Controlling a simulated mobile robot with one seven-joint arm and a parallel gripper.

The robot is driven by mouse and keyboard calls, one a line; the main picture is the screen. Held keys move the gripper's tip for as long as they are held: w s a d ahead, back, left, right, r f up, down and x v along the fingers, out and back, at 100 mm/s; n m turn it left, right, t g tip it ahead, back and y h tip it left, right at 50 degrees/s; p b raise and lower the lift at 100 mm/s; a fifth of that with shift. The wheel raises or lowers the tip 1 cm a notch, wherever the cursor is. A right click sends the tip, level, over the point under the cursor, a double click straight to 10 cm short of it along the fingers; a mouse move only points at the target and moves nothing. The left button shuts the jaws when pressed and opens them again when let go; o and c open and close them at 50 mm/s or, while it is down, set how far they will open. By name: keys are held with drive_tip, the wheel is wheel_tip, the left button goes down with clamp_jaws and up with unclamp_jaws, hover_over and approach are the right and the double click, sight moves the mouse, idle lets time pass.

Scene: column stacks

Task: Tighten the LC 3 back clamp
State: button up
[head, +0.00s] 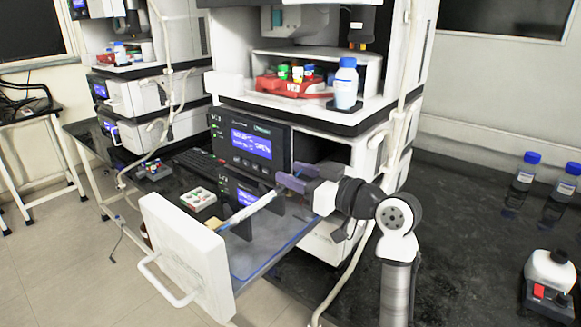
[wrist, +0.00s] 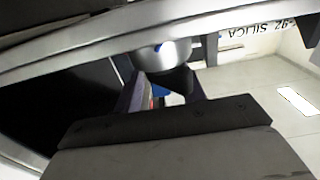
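An open drawer (head: 185,262) with a white front and handle juts from the middle stack. A pale column (head: 248,212) lies slanted across it, held by dark clamps. The back clamp (head: 272,205) is near the column's upper right end, partly hidden by my gripper (head: 293,181). My gripper is at that end of the column, close to the clamp. In the wrist view a column with the lettering SILICA (wrist: 255,28) crosses the top, and a silver knob (wrist: 160,54) with a blue mark shows below it. The fingertips are not clear; I cannot tell whether they grip the knob.
A display panel (head: 248,142) stands right behind the drawer. A small tray of vials (head: 198,199) is on the bench to the left. A blue-capped bottle (head: 346,84) and red rack (head: 290,85) sit above. The black bench on the right is mostly free, with bottles (head: 522,180) at its far side.

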drive_tip(key=shift+x, duration=0.8)
drive_tip(key=shift+c, duration=0.4)
clamp_jaws()
